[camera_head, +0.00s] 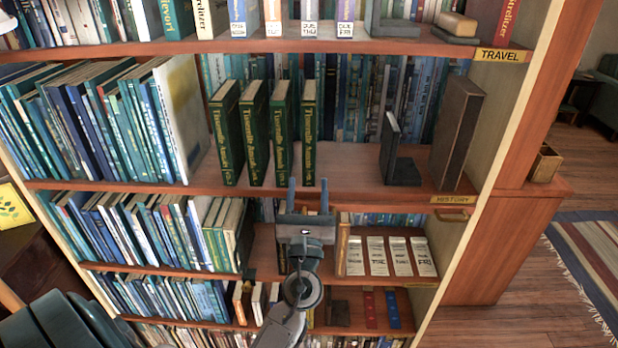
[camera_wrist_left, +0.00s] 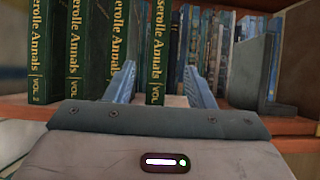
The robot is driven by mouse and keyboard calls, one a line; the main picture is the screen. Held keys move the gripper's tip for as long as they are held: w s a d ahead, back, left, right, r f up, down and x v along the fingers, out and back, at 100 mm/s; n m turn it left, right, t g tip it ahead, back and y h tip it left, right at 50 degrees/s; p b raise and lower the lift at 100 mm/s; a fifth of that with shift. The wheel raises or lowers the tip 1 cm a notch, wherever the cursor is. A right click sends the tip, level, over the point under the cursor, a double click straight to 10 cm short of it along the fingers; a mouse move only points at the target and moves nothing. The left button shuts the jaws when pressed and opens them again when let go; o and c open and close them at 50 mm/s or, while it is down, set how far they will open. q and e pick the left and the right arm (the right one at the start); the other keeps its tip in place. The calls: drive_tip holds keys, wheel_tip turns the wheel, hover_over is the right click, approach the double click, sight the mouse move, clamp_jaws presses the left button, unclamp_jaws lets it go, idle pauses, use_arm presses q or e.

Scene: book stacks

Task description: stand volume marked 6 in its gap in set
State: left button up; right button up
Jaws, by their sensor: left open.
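Several dark green volumes with gold lettering (camera_head: 255,135) stand upright on the HISTORY shelf, with narrow gaps between them. They also show in the left wrist view (camera_wrist_left: 90,45). Their volume numbers are too small or hidden to read surely, so I cannot tell which is marked 6. My left gripper (camera_head: 307,186) is open at the foot of the rightmost green volume (camera_head: 308,140). In the left wrist view, the fingers (camera_wrist_left: 160,85) stand to either side of that volume's spine (camera_wrist_left: 158,50), apart from it. My right gripper is not in view.
A dark bookend (camera_head: 402,170) stands right of the green set, with bare shelf (camera_head: 350,175) between. A brown upright block (camera_head: 456,135) is farther right. Blue-green books (camera_head: 85,130) fill the shelf's left. Pale labelled volumes (camera_head: 400,257) are on the shelf below.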

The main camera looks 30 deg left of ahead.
use_arm(q)
drive_tip(key=shift+b+v, duration=0.45)
drive_tip(key=shift+v, duration=0.95)
